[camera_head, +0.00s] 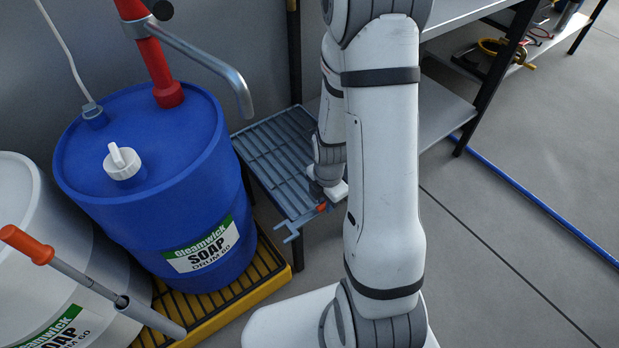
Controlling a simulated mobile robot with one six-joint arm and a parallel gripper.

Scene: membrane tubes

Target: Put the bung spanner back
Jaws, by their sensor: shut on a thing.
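My gripper (325,190) is low over the front right part of a slatted grey-blue shelf, left of my upper arm links. It is shut on a slim tool with a red-orange part, which looks like the bung spanner (293,231). The tool's pale blue-grey forked end sticks out to the lower left, by the shelf's front corner. The fingertips are small and partly hidden by my wrist. I cannot tell whether the tool touches the shelf (262,140).
A blue soap drum (85,180) with a white cap (122,160) and a red pump (150,55) stands left on a yellow-edged pallet (275,272). A white drum (25,220) and an orange-handled rod (80,275) are at far left.

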